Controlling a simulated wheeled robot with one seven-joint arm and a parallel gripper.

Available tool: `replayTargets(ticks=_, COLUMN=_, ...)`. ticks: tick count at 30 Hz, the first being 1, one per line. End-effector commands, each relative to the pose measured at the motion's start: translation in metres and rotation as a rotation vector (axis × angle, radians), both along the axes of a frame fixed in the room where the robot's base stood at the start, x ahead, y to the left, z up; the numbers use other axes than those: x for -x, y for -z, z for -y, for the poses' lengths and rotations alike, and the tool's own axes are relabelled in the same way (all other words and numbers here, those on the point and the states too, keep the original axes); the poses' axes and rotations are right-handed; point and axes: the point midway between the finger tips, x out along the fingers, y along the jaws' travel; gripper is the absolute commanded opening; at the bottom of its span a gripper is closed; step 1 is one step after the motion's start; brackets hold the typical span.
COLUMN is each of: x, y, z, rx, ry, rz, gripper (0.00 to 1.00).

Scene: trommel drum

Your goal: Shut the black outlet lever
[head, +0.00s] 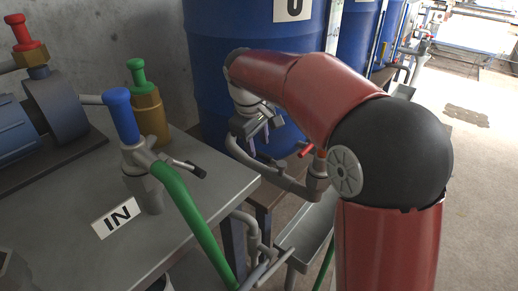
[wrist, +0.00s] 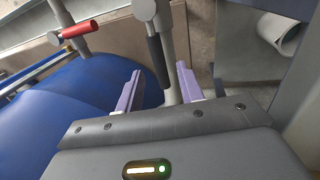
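The black lever (wrist: 158,60) shows in the wrist view as a short dark grip beside a grey pipe (wrist: 168,40). My gripper (wrist: 159,72) is open. Its two lavender fingers stand on either side of the lever and pipe in the picture, with no visible contact; I cannot tell the depth between them. In the head view my gripper (head: 262,146) is in front of the blue drum, above the outlet pipe (head: 270,175). I cannot make out the black outlet lever there. A different black-tipped lever (head: 190,168) is on the valve by the IN sign.
A red lever (head: 306,150) is at the outlet pipe's right end and also shows in the wrist view (wrist: 80,29). The blue drum (head: 225,75) stands close behind. A metal table (head: 70,225) with a green hose (head: 190,215) is left; a grey trough (head: 308,232) is below.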

Motion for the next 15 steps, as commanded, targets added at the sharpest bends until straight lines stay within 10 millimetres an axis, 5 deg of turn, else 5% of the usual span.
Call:
replayTargets(ticks=6, x=-0.003, y=0.022, z=0.003, rx=0.000, ry=0.001, rz=-0.001, gripper=0.38)
replayTargets(ticks=15, x=-0.004, y=0.023, z=0.003, rx=0.000, ry=0.001, rz=0.000, gripper=0.38)
